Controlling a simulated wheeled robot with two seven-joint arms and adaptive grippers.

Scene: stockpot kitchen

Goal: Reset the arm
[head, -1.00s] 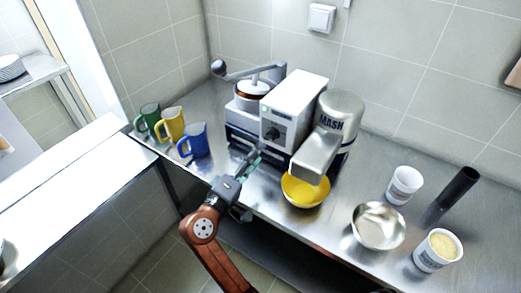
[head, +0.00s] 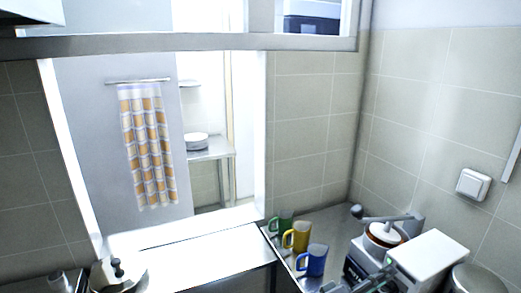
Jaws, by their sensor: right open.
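My right gripper (head: 387,270) shows only partly at the bottom edge of the head view. It is open, in front of the white machine, and I see nothing held in it. The white boxy machine (head: 437,256) with a dial is cut off by the lower edge. My left gripper is not in view.
Green (head: 284,222), yellow (head: 299,237) and blue (head: 315,261) mugs stand on the steel counter left of the machine. A bright pass-through ledge (head: 200,250) lies left. Dark and metal objects (head: 118,272) sit at bottom left.

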